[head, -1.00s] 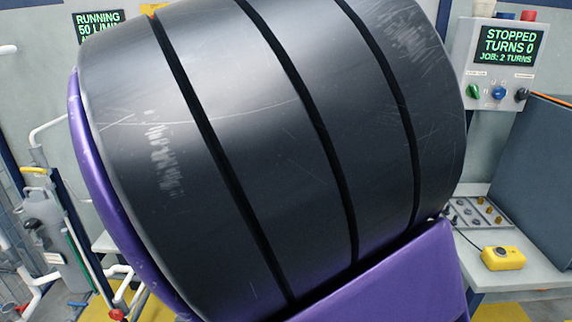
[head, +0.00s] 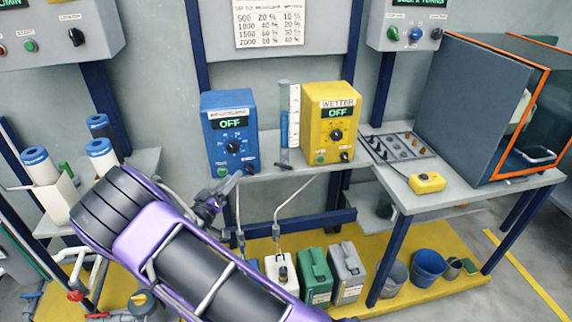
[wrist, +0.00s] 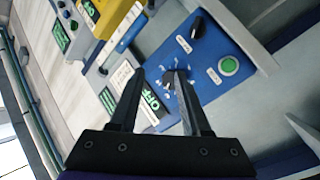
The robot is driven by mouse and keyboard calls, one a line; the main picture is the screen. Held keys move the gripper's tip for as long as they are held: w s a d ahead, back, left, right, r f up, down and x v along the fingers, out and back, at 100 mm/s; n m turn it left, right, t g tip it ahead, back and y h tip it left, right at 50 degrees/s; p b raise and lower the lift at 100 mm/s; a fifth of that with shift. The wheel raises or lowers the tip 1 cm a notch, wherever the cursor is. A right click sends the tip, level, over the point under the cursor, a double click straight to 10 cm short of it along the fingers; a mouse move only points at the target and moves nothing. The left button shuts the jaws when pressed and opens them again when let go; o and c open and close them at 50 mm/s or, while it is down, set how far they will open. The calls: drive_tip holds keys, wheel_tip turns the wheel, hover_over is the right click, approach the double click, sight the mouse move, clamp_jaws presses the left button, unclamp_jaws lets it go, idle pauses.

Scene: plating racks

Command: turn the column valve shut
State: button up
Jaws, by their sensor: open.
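A slim clear column (head: 284,125) with blue liquid in its lower part stands between the blue box and the yellow box in the head view. A small grey fitting (head: 283,165) sits at its foot; I cannot tell whether this is the valve or how it is turned. My gripper (head: 230,187) is in front of the blue box's lower edge, left of the column. In the wrist view my gripper (wrist: 160,75) is open, with nothing between its fingers. Its fingertips overlap the dial of the blue box (wrist: 208,62) in the picture; contact cannot be told.
The blue box (head: 228,108) and the yellow box (head: 345,100), marked WETTER, both read OFF. Thin tubes run below them to several jugs (head: 318,275) on the yellow floor platform. A bench at right (head: 425,205) holds a yellow device (head: 427,182) and a small tray.

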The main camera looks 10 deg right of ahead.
sight(278, 165)
drive_tip(key=s+d+f+m+g+h, duration=0.2)
drive_tip(key=s+d+f, duration=0.1)
drive_tip(key=d+f, duration=0.1)
drive_tip(key=shift+n, duration=0.3)
drive_tip(key=x, duration=1.7)
drive_tip(key=shift+w+f, duration=0.15)
drive_tip(key=shift+f, duration=0.1)
clamp_jaws()
